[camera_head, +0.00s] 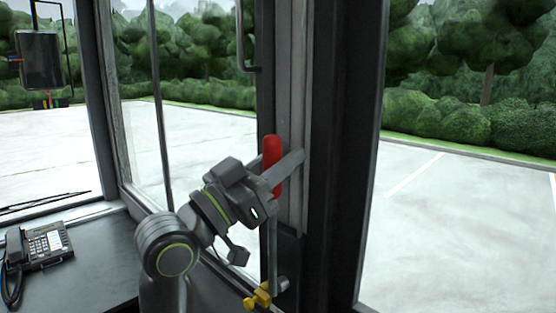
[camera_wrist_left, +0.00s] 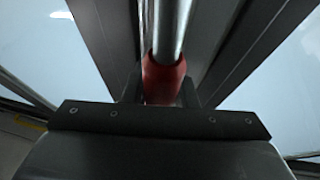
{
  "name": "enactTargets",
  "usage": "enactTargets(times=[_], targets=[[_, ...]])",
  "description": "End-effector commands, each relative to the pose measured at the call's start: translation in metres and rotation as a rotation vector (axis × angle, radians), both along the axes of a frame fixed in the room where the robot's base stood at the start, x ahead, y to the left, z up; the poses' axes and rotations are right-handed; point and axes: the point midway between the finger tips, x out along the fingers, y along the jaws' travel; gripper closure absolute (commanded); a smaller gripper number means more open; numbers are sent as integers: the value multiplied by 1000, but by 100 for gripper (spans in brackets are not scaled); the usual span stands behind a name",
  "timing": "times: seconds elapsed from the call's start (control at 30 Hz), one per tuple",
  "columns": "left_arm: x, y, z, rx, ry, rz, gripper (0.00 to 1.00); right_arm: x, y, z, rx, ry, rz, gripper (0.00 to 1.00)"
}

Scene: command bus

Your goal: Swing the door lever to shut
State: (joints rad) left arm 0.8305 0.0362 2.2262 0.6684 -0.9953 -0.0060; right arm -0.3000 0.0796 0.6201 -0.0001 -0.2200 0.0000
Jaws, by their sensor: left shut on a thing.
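The door lever is a metal rod (camera_head: 273,235) with a red grip (camera_head: 271,150) at its upper end. It stands nearly upright beside the dark door post, its lower end at a yellow fitting (camera_head: 258,297). My left gripper (camera_head: 280,170) is shut on the red grip, coming from the left. In the left wrist view the red grip (camera_wrist_left: 163,78) sits between the fingers of my left gripper (camera_wrist_left: 162,92), with the metal rod running away from it. The fingers partly hide the grip. My right gripper is not in view.
A desk phone (camera_head: 42,245) lies on the dark counter (camera_head: 100,258) at the left. The glass door (camera_head: 200,110) and dark post (camera_head: 340,150) stand close around the lever. A mirror (camera_head: 41,60) hangs outside at upper left.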

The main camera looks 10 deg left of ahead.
Motion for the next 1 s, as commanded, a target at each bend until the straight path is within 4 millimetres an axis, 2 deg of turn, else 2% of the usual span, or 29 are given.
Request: enactTargets(times=[0.07, 0.1, 0.27, 0.73, 1.0], targets=[[0, -1, -4, 7, 9, -4, 100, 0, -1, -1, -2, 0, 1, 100], [0, -1, -4, 6, 9, -4, 72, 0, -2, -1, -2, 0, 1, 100], [0, -1, -4, 5, 8, -4, 53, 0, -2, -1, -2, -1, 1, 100], [-1, 2, -4, 2, 5, -1, 53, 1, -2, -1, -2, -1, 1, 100], [-24, 28, -21, 6, 4, 3, 53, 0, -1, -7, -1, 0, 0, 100]])
